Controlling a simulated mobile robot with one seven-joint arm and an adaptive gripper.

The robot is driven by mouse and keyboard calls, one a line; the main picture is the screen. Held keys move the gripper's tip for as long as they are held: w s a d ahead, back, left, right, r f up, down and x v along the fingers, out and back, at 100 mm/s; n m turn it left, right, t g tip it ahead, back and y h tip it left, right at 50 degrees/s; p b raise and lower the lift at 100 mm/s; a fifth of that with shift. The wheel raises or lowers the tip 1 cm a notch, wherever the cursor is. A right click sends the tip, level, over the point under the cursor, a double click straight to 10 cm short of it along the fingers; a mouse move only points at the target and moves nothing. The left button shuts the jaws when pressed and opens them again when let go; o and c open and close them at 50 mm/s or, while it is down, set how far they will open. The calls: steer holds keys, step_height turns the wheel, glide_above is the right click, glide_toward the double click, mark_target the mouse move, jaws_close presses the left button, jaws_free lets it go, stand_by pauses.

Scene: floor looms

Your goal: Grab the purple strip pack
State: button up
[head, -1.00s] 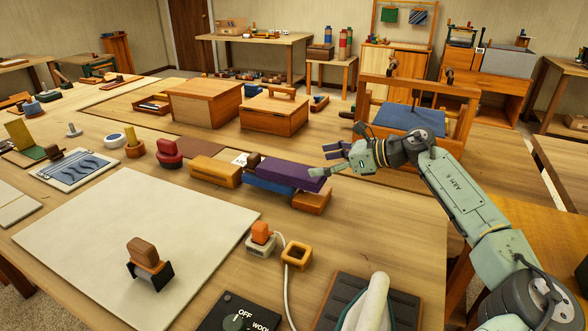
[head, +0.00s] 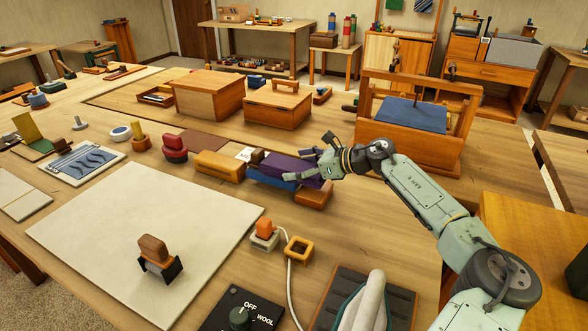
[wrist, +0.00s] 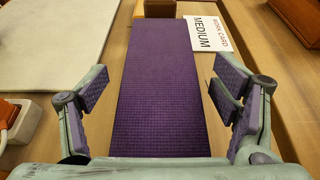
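The purple strip pack (head: 281,163) lies on the workbench in the head view, near a wooden block and a blue piece. In the wrist view the pack (wrist: 157,75) is a long, flat, woven-textured strip running away from me between the fingers. My gripper (head: 300,167) is at the right end of the pack. It is open in the wrist view (wrist: 165,95), with one finger on each side of the pack and visible gaps on both sides. The pack's near end is hidden by the gripper body in the wrist view.
A blue piece (head: 268,178) and an orange-brown block (head: 314,194) sit close to the pack. A work card reading MEDIUM (wrist: 222,32) lies to its right in the wrist view. A wooden loom frame (head: 408,152) stands behind my arm. A pale board (head: 140,230) fills the front left.

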steer(key=c, duration=1.3)
steer(key=shift+o, duration=0.2)
